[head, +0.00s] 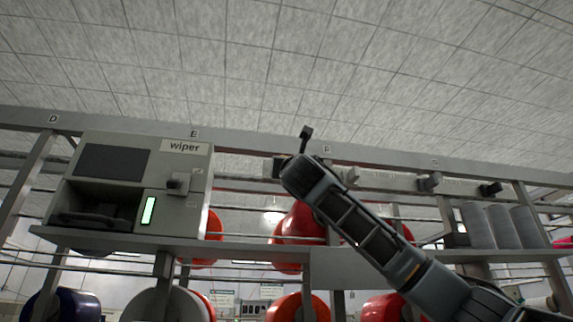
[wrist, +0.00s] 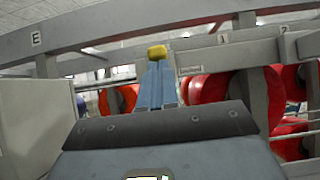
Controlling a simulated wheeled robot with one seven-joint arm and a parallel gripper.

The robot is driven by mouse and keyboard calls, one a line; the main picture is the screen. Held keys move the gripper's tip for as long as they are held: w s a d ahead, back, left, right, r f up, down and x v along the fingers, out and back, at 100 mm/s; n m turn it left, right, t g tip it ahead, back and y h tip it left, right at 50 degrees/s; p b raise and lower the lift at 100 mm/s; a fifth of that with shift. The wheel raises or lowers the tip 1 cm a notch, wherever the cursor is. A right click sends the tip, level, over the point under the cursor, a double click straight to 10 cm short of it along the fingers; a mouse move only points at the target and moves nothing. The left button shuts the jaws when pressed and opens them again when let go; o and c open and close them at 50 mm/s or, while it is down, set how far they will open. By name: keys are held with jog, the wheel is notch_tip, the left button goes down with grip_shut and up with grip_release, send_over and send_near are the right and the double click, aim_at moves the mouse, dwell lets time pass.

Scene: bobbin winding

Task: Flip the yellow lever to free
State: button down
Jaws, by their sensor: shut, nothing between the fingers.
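In the wrist view, a small yellow block (wrist: 157,52), which looks like the lever's end, shows right above the tips of my gripper (wrist: 157,66). My gripper's blue-grey fingers are together with nothing between them. I cannot tell whether the tips touch the yellow block. In the head view, a short dark stem with a knob (head: 306,132) stands up just above the end of my arm, in front of the rail. Its colour is lost in shadow there. The lever's base is hidden, and the fingers cannot be made out in the head view.
A grey wiper machine (head: 180,205) with a lit green strip stands on the shelf (head: 255,248) at left. Red spools (head: 300,224) sit behind the rail. Grey cylinders (head: 502,226) stand on the right.

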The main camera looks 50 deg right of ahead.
notch_tip(320, 180, up, 4)
jog(key=p, duration=0.3)
jog(key=shift+s+a, duration=0.1)
jog(key=shift+f, duration=0.1)
